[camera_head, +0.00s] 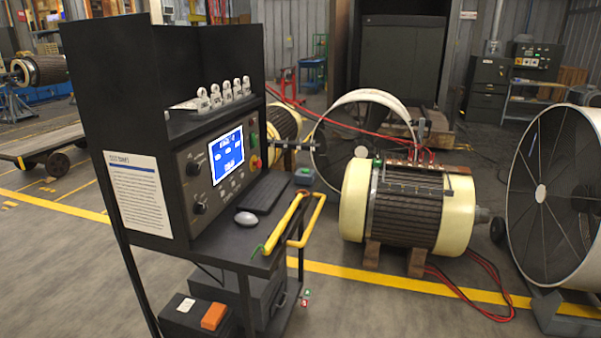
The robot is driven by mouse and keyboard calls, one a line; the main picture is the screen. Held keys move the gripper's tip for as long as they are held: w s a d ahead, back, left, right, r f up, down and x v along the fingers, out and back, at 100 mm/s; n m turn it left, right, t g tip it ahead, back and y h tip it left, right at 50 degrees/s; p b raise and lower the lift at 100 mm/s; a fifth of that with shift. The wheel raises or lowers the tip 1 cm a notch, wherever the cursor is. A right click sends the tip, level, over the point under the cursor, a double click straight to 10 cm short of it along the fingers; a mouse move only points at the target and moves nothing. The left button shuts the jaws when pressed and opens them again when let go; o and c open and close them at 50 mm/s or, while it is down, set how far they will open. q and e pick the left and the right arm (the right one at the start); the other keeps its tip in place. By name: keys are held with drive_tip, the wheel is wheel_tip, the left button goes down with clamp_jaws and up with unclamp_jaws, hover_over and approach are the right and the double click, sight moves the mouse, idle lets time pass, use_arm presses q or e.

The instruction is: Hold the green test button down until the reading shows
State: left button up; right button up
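A black test console (110,95) stands at the left centre, its sloped grey panel facing right. A green button (254,138) appears at the panel's right edge, above a red knob on a yellow base (256,162). It is too small to tell whether it is pressed. The lit blue screen (227,157) shows white text too small to read. Neither of my grippers is in view, and nothing touches the panel.
A keyboard and a grey mouse (246,218) lie on the console's ledge, with a yellow handle (285,225) at its front. A cream-ended rotor (405,208) with red cables stands on wooden blocks to the right.

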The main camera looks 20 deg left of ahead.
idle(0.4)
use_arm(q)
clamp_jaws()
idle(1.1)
